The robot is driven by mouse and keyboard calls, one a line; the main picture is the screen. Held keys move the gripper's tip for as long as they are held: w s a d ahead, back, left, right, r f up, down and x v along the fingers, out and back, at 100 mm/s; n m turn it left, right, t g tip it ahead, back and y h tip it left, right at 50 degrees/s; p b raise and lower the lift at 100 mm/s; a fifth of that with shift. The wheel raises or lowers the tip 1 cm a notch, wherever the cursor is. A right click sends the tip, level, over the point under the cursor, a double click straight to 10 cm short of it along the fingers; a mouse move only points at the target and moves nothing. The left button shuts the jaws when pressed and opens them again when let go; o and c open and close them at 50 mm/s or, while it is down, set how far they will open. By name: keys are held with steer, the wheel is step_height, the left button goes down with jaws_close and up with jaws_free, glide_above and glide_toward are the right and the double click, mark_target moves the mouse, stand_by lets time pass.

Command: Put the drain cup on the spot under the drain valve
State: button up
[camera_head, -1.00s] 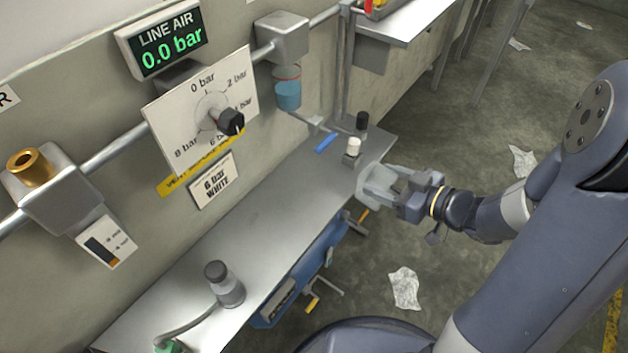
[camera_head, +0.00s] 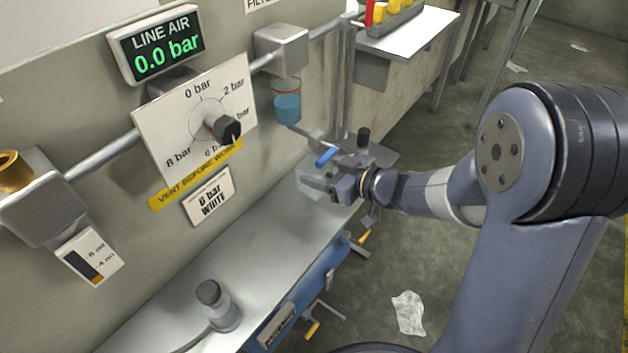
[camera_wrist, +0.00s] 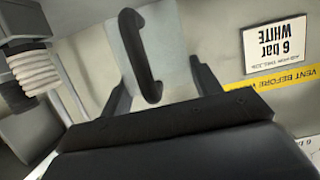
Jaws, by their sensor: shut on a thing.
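My gripper (camera_head: 338,182) is shut on a pale, see-through cup (camera_head: 316,186), which I take to be the drain cup. It is over the far end of the bench, close to the wall pipework. In the wrist view the cup (camera_wrist: 172,45) shows as a pale block with a black handle (camera_wrist: 142,58), between my two dark fingers (camera_wrist: 157,75). The drain valve, with its blue lever (camera_head: 326,157), is just above and behind the gripper, below the bowl of blue liquid (camera_head: 288,108). The spot under the valve is hidden. I cannot tell whether the cup touches the bench.
The steel bench (camera_head: 250,255) is clear in the middle. A grey-capped bottle (camera_head: 219,306) stands at its near end. A black-topped item (camera_head: 363,138) stands just behind the gripper. The regulator panel (camera_head: 195,120) sticks out from the wall. A white ribbed part (camera_wrist: 40,68) is close in the wrist view.

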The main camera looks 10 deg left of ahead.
steer(key=shift+w+a, duration=0.2)
steer(key=shift+a, duration=0.25)
steer(key=shift+w+a, duration=0.2)
steer(key=shift+a, duration=0.25)
steer(key=shift+a+f+b, duration=0.1)
steer(key=shift+f+b, duration=1.25)
steer(key=shift+f, duration=0.45)
steer(key=shift+f, duration=0.15)
steer(key=o, duration=1)
